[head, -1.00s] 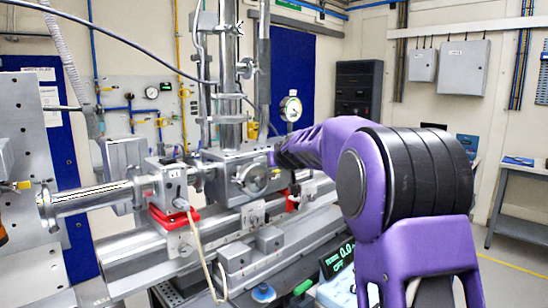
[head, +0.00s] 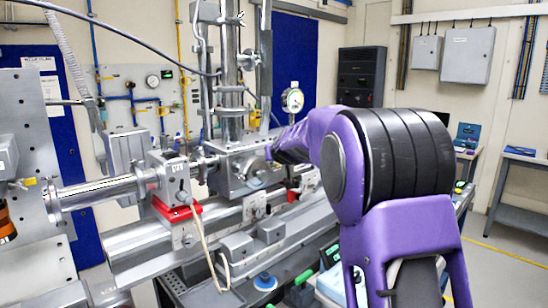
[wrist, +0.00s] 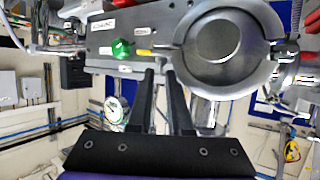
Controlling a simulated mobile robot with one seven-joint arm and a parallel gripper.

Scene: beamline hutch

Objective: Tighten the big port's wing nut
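The big port (wrist: 222,52) is a round grey flange with a clamp band around it, at the upper right in the wrist view. In the head view the port (head: 254,168) is on the front of the metal chamber, partly covered by my arm. A small metal piece (wrist: 166,49) at the clamp's left side may be the wing nut; it is too small to tell. The fingertips are just below and left of the clamp. In the head view my arm hides the gripper.
A green knob (wrist: 121,48) and a yellow-tipped part (wrist: 144,52) sit left of the port. A dial gauge (head: 292,100) stands behind the chamber. Red-based mounts (head: 178,208) and metal rails lie left of my arm. Open floor (head: 505,262) is at the right.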

